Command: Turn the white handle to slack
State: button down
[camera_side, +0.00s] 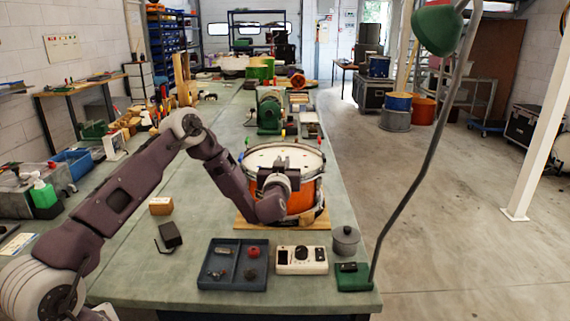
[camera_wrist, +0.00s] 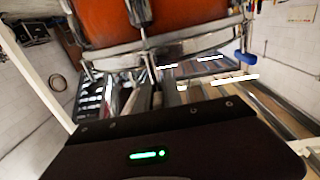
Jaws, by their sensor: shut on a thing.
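The orange drum (camera_side: 272,160) with a metal hoop and white head stands on a wooden board (camera_side: 258,224) on the bench; its orange shell (camera_wrist: 97,22) fills the top of the wrist view. My gripper (camera_side: 287,180) is at the drum's near side in the side view. In the wrist view its fingers (camera_wrist: 160,95) reach to just below the hoop. They are shut on what appears to be the white handle (camera_wrist: 182,87), of which only a small pale piece shows. A blue handle (camera_wrist: 247,58) sits to the right on the rim. The white handle is hidden in the side view.
The bench left of the drum is mostly clear.

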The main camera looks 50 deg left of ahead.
jog(key=n+g+y, duration=0.1)
jog(key=g, duration=0.1)
jog(key=n+g+y, duration=0.3)
jog(key=shift+s+a+n+g, duration=0.2)
jog(key=shift+s+n+g, duration=0.1)
jog(key=shift+s+g, duration=0.1)
jog(key=shift+s+a+f+n+g+y, duration=0.1)
jog(key=shift+s+n+g+y, duration=0.2)
jog(key=shift+n+g, duration=0.7)
jog(key=shift+s+a+r+n+g+y, duration=0.15)
jog(key=shift+n+g+y, duration=0.4)
jog(key=shift+g, duration=0.85)
jog(key=shift+s+f+n+g+y, duration=0.15)
jog(key=shift+s+n+g+y, duration=0.1)
jog(key=shift+n+g, duration=0.8)
jog(key=shift+g, duration=0.45)
jog(key=c, duration=1.6)
grip_release()
jog(key=shift+o, duration=0.6)
jog(key=d, duration=0.5)
notch_tip(320, 180, up, 7)
